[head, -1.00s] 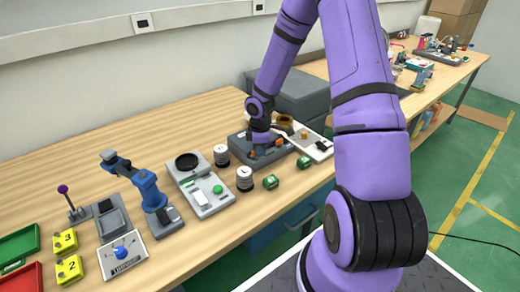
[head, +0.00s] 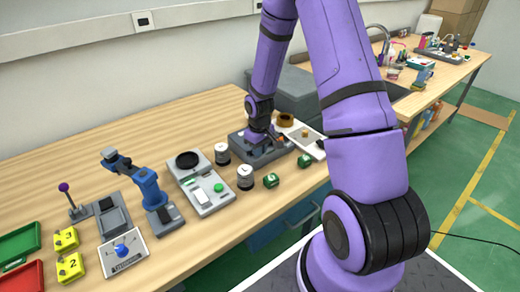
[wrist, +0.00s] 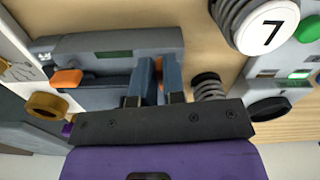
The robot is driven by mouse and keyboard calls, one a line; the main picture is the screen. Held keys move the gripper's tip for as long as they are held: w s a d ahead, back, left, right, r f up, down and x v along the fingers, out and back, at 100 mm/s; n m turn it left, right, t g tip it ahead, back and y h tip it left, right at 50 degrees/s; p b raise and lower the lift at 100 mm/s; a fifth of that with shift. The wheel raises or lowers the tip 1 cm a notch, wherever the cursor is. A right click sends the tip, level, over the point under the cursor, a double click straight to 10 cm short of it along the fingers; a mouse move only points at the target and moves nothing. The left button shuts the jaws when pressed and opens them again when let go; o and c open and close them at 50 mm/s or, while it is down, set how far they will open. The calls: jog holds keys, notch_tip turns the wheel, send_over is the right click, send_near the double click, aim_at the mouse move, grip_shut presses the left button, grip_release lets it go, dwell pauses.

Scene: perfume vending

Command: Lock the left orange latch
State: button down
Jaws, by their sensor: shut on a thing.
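The grey latch box (head: 262,152) sits on the wooden bench and also fills the middle of the wrist view (wrist: 115,42). One orange latch (wrist: 66,78) shows clear of the fingers at the left of the wrist view, which looks from the opposite side. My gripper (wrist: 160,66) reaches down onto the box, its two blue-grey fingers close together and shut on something. The gripped thing is hidden between the fingers; it appears to be the other orange latch, the left one in the head view. In the head view my gripper (head: 258,136) covers the box's middle.
Number-marked jars (head: 245,177) and a grey scale (head: 200,182) stand left of the box. Green cubes (head: 271,180) lie in front. A white tray (head: 312,147) and brown ring (head: 286,119) lie to its right. A grey bin stands behind.

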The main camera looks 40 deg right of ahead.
jog(key=shift+a+m, duration=0.1)
jog(key=shift+m, duration=0.7)
jog(key=c, duration=1.5)
grip_release()
jog(key=shift+r, duration=0.1)
notch_tip(320, 180, up, 11)
jog(key=shift+f, duration=0.2)
